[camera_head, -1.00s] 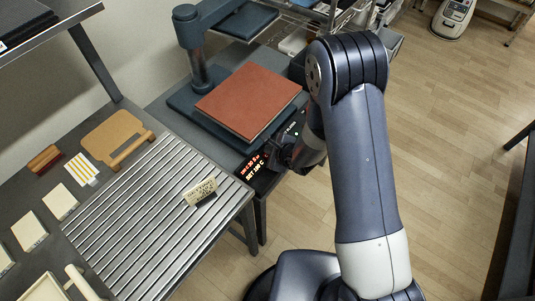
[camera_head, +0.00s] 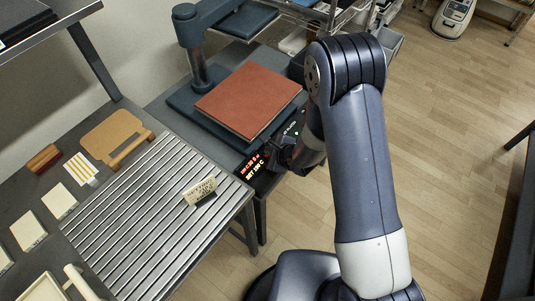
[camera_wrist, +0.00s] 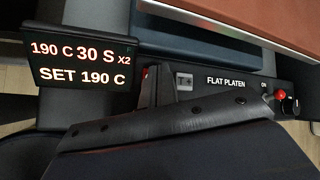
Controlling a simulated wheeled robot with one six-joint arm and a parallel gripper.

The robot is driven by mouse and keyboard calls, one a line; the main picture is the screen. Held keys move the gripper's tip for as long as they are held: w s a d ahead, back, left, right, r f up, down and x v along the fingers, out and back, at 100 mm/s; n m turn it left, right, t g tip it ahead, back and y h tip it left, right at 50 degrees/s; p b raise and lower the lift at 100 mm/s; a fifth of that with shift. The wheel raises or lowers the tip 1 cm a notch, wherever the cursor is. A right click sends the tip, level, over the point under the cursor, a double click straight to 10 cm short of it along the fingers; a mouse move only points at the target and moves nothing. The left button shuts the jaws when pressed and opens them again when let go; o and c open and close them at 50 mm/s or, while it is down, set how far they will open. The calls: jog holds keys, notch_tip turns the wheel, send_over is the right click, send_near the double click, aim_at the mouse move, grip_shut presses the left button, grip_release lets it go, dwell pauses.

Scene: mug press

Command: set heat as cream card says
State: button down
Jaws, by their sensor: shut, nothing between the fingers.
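The cream card (camera_head: 200,191) stands tilted on the slatted metal rack, and its print is too small to read. The press display (camera_wrist: 82,62) glows with "190 C 30 S X2" above "SET 190 C"; it also shows in the head view (camera_head: 254,165). The press control panel (camera_wrist: 228,82), marked "FLAT PLATEN", has a small grey switch (camera_wrist: 184,81) and a red-tipped lever by "ON" (camera_wrist: 281,96). My gripper (camera_wrist: 156,75) is shut and empty in front of the panel, just right of the display. A small red spot beside its tip is mostly hidden.
The press's lower platen bears a rust-red pad (camera_head: 248,101), above and behind the panel. The slatted rack (camera_head: 135,225) fills the table at left, with a tan board (camera_head: 112,137) and several pale cards beyond. Open floor lies at right.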

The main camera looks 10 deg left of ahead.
jog(key=shift+f+b, duration=0.3)
jog(key=shift+f, duration=0.15)
dwell(0.6)
dwell(0.4)
jog(key=shift+r+p, duration=0.9)
notch_tip(320, 180, up, 5)
jog(key=p, duration=0.4)
jog(key=shift+p, duration=0.35)
jog(key=shift+w, duration=0.1)
dwell(2.7)
